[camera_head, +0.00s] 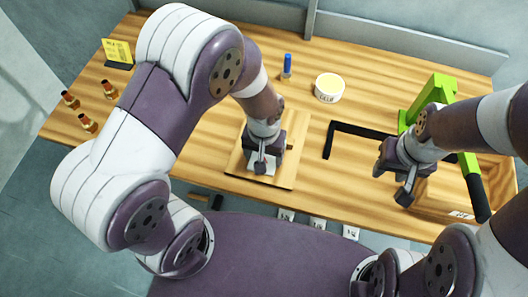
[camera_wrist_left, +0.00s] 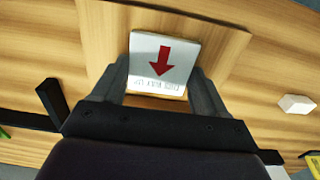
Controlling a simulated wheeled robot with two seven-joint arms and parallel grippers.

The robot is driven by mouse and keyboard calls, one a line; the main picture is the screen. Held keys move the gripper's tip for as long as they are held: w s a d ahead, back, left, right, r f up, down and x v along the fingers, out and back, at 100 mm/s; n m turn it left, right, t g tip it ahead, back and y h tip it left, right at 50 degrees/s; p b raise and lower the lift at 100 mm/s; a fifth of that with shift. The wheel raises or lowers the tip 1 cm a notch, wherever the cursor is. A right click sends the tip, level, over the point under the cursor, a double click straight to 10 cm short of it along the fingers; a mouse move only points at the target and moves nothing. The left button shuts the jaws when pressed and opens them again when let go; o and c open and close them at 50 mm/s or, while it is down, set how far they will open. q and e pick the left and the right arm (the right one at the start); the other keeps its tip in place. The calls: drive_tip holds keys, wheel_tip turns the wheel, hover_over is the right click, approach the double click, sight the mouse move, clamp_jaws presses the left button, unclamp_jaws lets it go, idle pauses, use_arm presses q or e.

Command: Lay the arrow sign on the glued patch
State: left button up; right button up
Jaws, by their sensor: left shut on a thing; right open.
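The arrow sign (camera_wrist_left: 165,62) is a white square plate with a red arrow and a line of lettering. My left gripper (camera_wrist_left: 163,84) is shut on it, one finger at each side. In the head view my left gripper (camera_head: 261,166) is over the wooden board (camera_head: 233,165), with a bit of the white sign (camera_head: 264,156) showing below. I cannot tell whether the sign touches the board. The glued patch cannot be made out. My right gripper (camera_head: 403,192) is open and empty, at the table's right side.
A white tub with a yellow top (camera_head: 329,88) and a blue stick (camera_head: 287,66) stand behind the board. A black L-shaped bar (camera_head: 329,140) lies to its right, near a green press-like tool (camera_head: 436,92). Small brown bottles (camera_head: 108,88) and a yellow card (camera_head: 117,51) are at left.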

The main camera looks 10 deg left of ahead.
use_arm(q)
drive_tip(key=shift+f, duration=0.1)
drive_tip(key=o, duration=1)
drive_tip(key=shift+o, duration=0.2)
wheel_tip(320, 180, up, 12)
drive_tip(key=f, duration=0.1)
drive_tip(key=s+a+t, duration=0.1)
drive_tip(key=s+a, duration=0.2)
drive_tip(key=a, duration=0.6)
drive_tip(key=shift+s+r+b, duration=0.15)
drive_tip(key=shift+b, duration=0.2)
